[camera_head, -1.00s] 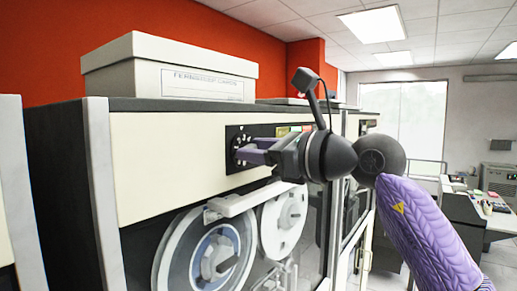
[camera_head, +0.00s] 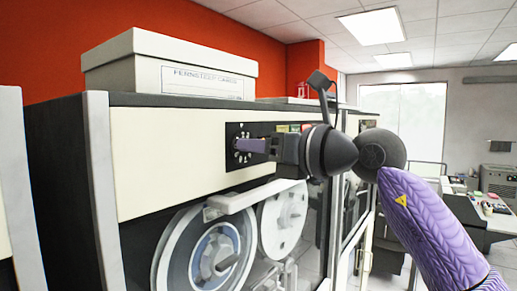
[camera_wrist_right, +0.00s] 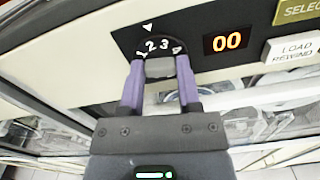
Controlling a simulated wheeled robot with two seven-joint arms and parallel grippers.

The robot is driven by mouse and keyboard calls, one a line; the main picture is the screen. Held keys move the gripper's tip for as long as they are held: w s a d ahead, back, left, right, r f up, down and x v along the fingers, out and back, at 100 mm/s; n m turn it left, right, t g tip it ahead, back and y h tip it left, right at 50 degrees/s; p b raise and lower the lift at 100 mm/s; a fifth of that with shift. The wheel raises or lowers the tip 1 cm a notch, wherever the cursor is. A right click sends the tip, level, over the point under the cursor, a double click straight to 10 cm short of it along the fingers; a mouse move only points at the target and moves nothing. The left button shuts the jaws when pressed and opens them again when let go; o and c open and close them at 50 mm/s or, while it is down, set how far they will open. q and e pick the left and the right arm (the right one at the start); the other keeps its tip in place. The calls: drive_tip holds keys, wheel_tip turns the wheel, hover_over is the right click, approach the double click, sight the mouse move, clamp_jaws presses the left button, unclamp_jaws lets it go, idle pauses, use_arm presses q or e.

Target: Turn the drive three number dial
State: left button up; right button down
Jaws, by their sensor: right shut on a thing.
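The number dial (camera_head: 235,152) sits on a black panel on the front of the tape drive cabinet. In the right wrist view, the dial (camera_wrist_right: 158,48) is a black disc with white numerals 1 to 4 showing and a grey knob (camera_wrist_right: 160,67). A white triangle mark (camera_wrist_right: 149,28) on the panel sits above the dial, closest to the 2. My right gripper (camera_head: 240,146) has its purple fingers shut on the knob, one on each side. Its fingers hide part of the dial in the head view. My left gripper is not in view.
An orange display (camera_wrist_right: 227,41) reading 00 is right of the dial, near a LOAD REWIND button (camera_wrist_right: 293,50). Tape reels (camera_head: 213,255) lie below. A white box (camera_head: 170,67) stands on the cabinet. Room with desks opens on the right.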

drive_tip(key=shift+r+m, duration=0.1)
drive_tip(key=shift+m, duration=0.6)
drive_tip(key=shift+c, duration=1.5)
unclamp_jaws()
drive_tip(key=b+v, duration=0.5)
drive_tip(key=v, duration=0.5)
drive_tip(key=shift+w, duration=0.1)
